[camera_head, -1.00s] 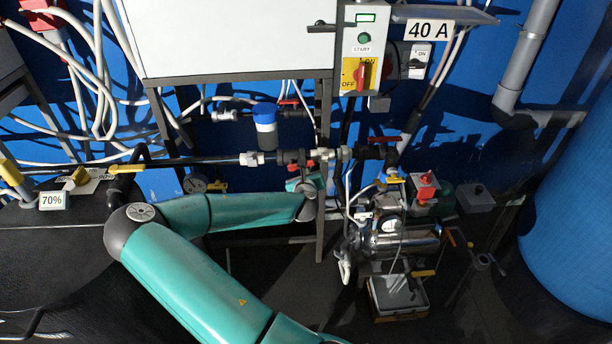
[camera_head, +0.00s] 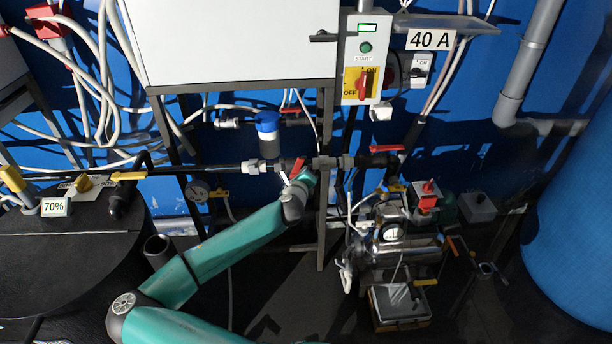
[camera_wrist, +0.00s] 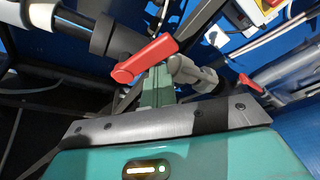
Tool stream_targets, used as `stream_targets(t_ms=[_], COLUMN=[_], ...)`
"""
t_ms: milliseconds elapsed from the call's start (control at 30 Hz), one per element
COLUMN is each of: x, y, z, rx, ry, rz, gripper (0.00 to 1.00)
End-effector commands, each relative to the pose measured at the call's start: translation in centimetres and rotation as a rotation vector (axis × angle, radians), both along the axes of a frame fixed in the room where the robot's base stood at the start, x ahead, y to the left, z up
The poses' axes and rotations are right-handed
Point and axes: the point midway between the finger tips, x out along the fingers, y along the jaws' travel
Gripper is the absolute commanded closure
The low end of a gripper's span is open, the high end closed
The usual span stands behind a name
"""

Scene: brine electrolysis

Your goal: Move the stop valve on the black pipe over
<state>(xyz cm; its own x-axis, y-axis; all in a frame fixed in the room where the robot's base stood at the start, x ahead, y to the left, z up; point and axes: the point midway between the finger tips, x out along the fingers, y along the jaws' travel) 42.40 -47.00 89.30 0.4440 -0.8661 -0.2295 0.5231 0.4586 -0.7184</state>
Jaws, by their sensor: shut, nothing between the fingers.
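The black pipe (camera_head: 215,170) runs level across the middle of the head view. A stop valve with a red handle (camera_head: 297,168) sits on it, left of the grey fittings. The handle looks slanted across the pipe. In the wrist view the red handle (camera_wrist: 146,58) lies slantwise just beyond my fingertips, beside the dark pipe body (camera_wrist: 112,42). My gripper (camera_head: 303,176) is at the valve, just below and right of the handle. Its green fingers (camera_wrist: 158,85) are shut with nothing between them. Whether they touch the handle I cannot tell.
Another red-handled valve (camera_head: 387,149) is farther right on the line. A blue-capped filter (camera_head: 268,135) stands behind the pipe. A metal pump (camera_head: 400,250) is at lower right, a black tank (camera_head: 60,260) at left. A grey frame post (camera_head: 325,215) stands close right of my gripper.

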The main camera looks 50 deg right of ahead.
Motion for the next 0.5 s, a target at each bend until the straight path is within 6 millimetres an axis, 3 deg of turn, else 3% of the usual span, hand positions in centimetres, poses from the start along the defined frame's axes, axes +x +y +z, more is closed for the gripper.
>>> stream_targets(t_ms=[500], x=[1.11], y=[0.85], z=[0.85], rx=[-0.001], ry=[-0.003], rz=[0.006], gripper=[1.0])
